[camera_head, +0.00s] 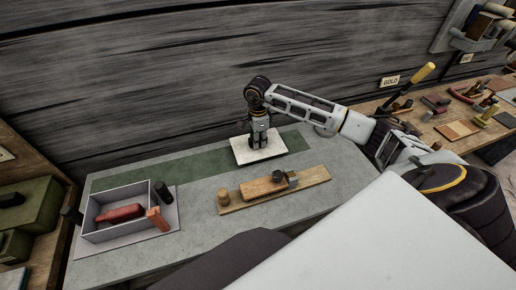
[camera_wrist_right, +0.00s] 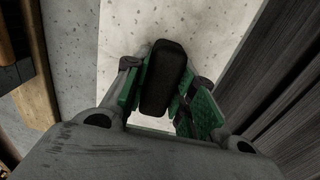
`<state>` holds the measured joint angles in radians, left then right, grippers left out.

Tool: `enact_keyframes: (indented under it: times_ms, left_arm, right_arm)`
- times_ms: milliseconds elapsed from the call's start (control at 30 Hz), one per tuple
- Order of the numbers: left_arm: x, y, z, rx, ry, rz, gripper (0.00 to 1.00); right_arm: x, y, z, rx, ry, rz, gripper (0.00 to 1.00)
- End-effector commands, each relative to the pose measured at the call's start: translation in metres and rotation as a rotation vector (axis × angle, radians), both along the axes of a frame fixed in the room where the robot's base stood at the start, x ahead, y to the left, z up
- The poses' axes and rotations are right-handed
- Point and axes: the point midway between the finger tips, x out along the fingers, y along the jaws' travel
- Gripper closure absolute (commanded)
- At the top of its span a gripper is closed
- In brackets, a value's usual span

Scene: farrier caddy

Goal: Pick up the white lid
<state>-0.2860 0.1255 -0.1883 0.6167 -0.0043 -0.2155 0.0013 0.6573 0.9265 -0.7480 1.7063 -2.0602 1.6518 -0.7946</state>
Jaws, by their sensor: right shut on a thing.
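The white lid (camera_head: 242,156) is a flat speckled rectangle at the back middle of the grey table, over the green strip. In the right wrist view the lid (camera_wrist_right: 113,70) fills the middle, with a black upright handle (camera_wrist_right: 165,75) on it. My right gripper (camera_head: 260,140) comes down onto the lid from above. In the wrist view its green-padded fingers (camera_wrist_right: 163,92) are shut on the handle from both sides. I cannot tell whether the lid touches the table. My left gripper is not in view.
An open pale box (camera_head: 93,212) at the table's left holds a red thing (camera_head: 120,214). An orange block (camera_head: 157,218) and a black cylinder (camera_head: 163,193) are beside it. A wooden board (camera_head: 315,177) with a block lies in front of the lid. A dark plank wall stands close behind.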

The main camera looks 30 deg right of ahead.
Motion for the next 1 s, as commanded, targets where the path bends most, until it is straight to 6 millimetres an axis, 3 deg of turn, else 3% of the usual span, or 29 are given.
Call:
enact_keyframes:
  times_ms: [367,1000]
  left_arm:
    - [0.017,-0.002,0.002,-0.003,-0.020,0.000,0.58]
    - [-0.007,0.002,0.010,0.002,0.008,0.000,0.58]
  right_arm:
    - [0.000,0.000,0.001,0.000,0.000,0.000,1.00]
    - [0.000,0.000,0.020,-0.001,-0.001,0.000,1.00]
